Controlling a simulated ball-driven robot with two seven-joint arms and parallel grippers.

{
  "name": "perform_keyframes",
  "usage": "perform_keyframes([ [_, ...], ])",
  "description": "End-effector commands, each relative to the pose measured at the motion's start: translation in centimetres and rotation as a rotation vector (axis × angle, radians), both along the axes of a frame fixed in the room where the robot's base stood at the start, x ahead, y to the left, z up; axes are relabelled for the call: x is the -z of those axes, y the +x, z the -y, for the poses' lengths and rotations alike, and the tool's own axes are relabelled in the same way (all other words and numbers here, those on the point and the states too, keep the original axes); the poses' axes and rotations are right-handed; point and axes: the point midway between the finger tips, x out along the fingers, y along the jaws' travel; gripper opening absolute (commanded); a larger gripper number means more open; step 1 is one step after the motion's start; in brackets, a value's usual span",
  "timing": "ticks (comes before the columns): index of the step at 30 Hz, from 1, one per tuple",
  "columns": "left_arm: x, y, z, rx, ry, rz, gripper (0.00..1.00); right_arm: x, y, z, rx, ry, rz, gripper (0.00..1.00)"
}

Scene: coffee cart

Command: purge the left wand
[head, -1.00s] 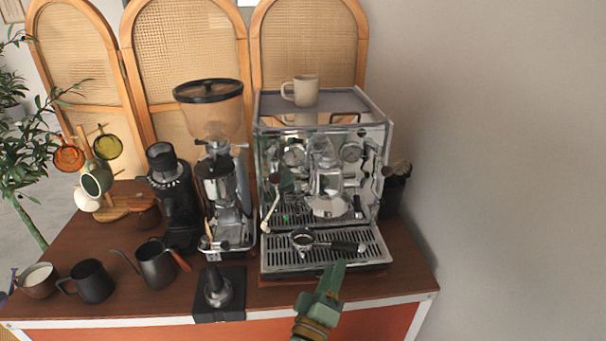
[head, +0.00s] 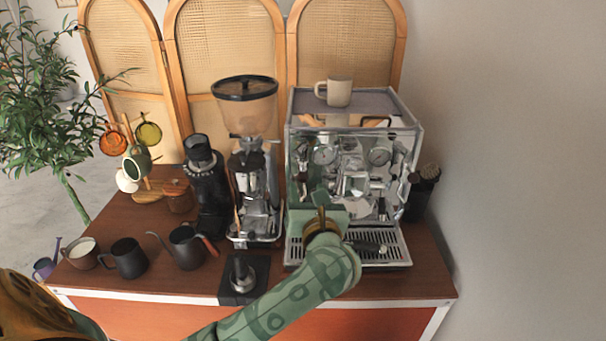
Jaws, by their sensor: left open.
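The chrome espresso machine (head: 352,130) stands at the right of the cart. My left arm reaches in from the lower left, and its green left gripper (head: 319,203) is open in front of the machine's left side. The left wand is hidden behind this gripper, so I cannot tell whether the fingers touch it. The portafilter on the drip tray (head: 396,258) is mostly covered by my arm; its dark handle (head: 372,248) shows to the right. My right gripper is not in view.
A grinder (head: 252,165) stands just left of the machine, with a tamper (head: 239,270) on a dark mat in front. A kettle (head: 187,247), black pitcher (head: 127,257) and cup (head: 82,252) line the left front. A beige mug (head: 338,92) sits on the machine.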

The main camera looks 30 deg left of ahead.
Motion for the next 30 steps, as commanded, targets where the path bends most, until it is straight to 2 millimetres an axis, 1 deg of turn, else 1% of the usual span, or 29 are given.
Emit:
perform_keyframes([
  [1,-0.3,0.9,-0.9,-0.003,0.006,0.001,0.44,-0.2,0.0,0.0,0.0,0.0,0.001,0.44],
  [3,-0.2,2.0,-1.9,-0.002,0.006,0.001,0.44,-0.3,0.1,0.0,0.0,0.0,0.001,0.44],
  [6,-0.1,3.2,-3.0,-0.003,0.004,0.0,0.44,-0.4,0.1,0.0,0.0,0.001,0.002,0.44],
  [9,-0.1,4.0,-3.7,-0.001,0.003,0.0,0.44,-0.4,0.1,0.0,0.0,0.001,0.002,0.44],
  [13,0.0,4.4,-4.2,-0.001,0.002,0.0,0.44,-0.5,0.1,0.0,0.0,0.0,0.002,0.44],
  [20,0.0,4.5,-4.2,0.0,0.001,-0.001,0.44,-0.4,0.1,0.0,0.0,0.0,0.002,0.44],
  [21,0.0,4.5,-4.2,0.0,0.001,-0.001,0.38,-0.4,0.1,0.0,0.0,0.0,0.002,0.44],
  [23,0.0,4.5,-4.2,0.0,0.001,-0.001,0.22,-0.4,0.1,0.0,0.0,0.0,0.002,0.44],
  [24,0.0,4.5,-4.2,0.0,0.001,-0.001,0.1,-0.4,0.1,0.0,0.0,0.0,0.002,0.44],
  [25,0.0,4.5,-4.2,0.0,0.001,-0.001,0.02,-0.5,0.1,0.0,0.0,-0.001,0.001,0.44],
  [30,0.0,4.5,-4.2,0.0,0.0,-0.003,0.01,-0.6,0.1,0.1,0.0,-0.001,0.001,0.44],
])
